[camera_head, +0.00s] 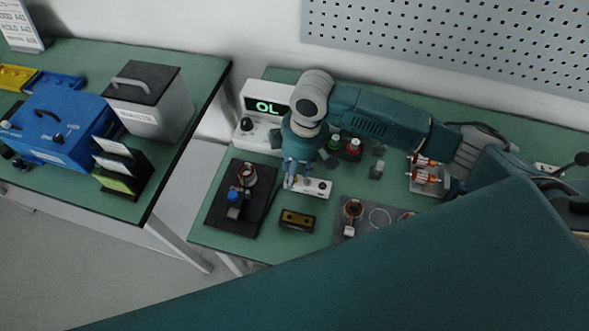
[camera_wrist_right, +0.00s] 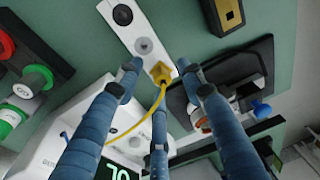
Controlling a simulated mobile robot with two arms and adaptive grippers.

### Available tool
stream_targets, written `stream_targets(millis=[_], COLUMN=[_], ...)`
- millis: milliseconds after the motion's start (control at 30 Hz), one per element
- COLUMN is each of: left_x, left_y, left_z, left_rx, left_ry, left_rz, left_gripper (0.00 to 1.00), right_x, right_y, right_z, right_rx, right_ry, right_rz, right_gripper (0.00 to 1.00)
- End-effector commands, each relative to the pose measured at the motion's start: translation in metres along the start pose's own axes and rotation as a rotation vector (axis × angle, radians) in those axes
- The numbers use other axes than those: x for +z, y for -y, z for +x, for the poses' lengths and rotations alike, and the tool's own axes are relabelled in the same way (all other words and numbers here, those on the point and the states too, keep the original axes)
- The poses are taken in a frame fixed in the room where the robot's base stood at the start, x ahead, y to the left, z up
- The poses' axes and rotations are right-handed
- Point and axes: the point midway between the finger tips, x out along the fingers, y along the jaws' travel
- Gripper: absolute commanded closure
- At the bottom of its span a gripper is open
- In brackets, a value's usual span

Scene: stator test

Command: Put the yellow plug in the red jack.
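The yellow plug (camera_wrist_right: 162,71) sits at the near end of a white jack strip (camera_wrist_right: 110,12) in the right wrist view, with a yellow cable running from it toward the meter. Two other round sockets on the strip look grey and dark; I cannot make out a red one. The strip (camera_head: 318,186) also shows in the head view, under my right gripper (camera_head: 291,180). My right gripper's blue fingers (camera_wrist_right: 160,78) are spread on both sides of the plug, with visible gaps and nothing held. My left gripper is not in view.
A white meter (camera_head: 254,131) reading OL stands behind the strip. Red (camera_head: 354,146) and green (camera_head: 334,142) round parts are to its right. A dark board (camera_head: 222,207) with a coil lies left, a small black-and-yellow box (camera_head: 297,220) in front. A blue case (camera_head: 60,130) is on the other table.

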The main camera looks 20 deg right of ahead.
Motion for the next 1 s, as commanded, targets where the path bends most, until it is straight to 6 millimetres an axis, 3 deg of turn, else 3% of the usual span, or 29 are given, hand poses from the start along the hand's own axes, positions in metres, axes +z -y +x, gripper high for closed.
stream_targets(millis=[267, 700, 1000], left_x=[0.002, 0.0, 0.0], left_y=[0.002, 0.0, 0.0], left_z=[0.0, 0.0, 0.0], left_rx=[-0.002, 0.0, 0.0], left_ry=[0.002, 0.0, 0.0], left_rz=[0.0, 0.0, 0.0], left_gripper=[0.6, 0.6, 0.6], right_x=[-0.001, -0.001, 0.0], right_y=[-0.001, -0.001, 0.0], right_z=[-0.012, -0.099, -0.12], right_rx=[0.001, 0.003, 0.0], right_ry=[-0.002, -0.002, 0.0], right_rz=[0.0, -0.001, 0.0], right_gripper=[0.61, 0.61, 0.61])
